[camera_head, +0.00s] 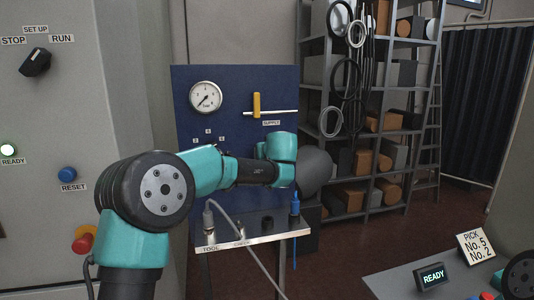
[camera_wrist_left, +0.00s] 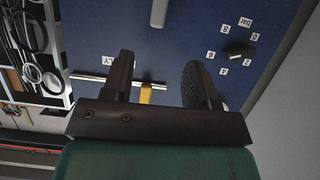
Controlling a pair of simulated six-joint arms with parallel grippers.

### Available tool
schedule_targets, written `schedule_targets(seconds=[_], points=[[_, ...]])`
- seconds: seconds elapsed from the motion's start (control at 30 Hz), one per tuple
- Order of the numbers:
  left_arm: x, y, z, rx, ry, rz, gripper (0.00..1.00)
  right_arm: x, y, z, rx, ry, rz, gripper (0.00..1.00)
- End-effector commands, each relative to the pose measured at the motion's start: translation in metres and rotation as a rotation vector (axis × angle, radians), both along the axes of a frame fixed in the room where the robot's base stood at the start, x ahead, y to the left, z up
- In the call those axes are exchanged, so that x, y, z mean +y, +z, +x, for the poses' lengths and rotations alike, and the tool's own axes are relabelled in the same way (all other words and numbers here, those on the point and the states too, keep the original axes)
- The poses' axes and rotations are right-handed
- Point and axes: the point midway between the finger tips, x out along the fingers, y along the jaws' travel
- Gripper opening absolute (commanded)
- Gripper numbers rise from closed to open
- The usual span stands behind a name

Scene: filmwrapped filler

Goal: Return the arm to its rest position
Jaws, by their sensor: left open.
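My left arm (camera_head: 222,170), teal and black, reaches across the head view in front of the blue panel (camera_head: 235,83). Its fingertips are not made out there. In the left wrist view my left gripper (camera_wrist_left: 160,75) has its two dark fingers spread with nothing held between them. The yellow handle (camera_wrist_left: 146,93) shows in the gap between the fingers; I cannot tell how far off it is. In the head view the yellow handle (camera_head: 256,104) stands upright across a white pipe (camera_head: 283,113), above the SUPPLY label. My right gripper is not in view.
A gauge (camera_head: 206,97) sits on the panel. Below the arm is a small ledge (camera_head: 250,237) with a TOOL cable connector (camera_head: 209,222) and a blue plug (camera_head: 295,203). A grey cabinet (camera_head: 120,60) stands left. Shelves (camera_head: 372,130) stand behind. A READY display (camera_head: 432,276) is lower right.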

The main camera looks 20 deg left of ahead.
Motion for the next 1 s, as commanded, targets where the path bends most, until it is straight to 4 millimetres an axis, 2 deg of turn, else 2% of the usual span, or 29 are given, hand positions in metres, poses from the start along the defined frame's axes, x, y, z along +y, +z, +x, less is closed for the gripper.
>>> schedule_targets(seconds=[0.13,0.43,0.57,0.67,0.77,0.87,1.0], points=[[-0.004,0.003,-0.007,0.002,0.001,0.001,0.53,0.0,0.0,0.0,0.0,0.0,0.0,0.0],[-0.004,0.003,-0.007,0.002,0.001,0.001,0.53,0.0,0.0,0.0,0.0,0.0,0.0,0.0],[-0.004,-0.008,-0.006,0.027,-0.01,-0.004,0.53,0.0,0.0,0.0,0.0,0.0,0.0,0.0],[-0.006,-0.034,-0.006,0.09,-0.039,-0.011,0.53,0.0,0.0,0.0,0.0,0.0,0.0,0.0],[-0.008,-0.078,-0.007,0.194,-0.088,-0.028,0.53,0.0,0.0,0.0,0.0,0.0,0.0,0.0],[-0.013,-0.134,-0.015,0.321,-0.157,-0.055,0.53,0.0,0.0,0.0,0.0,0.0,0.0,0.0],[-0.019,-0.215,-0.034,0.497,-0.263,-0.114,0.53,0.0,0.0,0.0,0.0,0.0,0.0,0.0]])
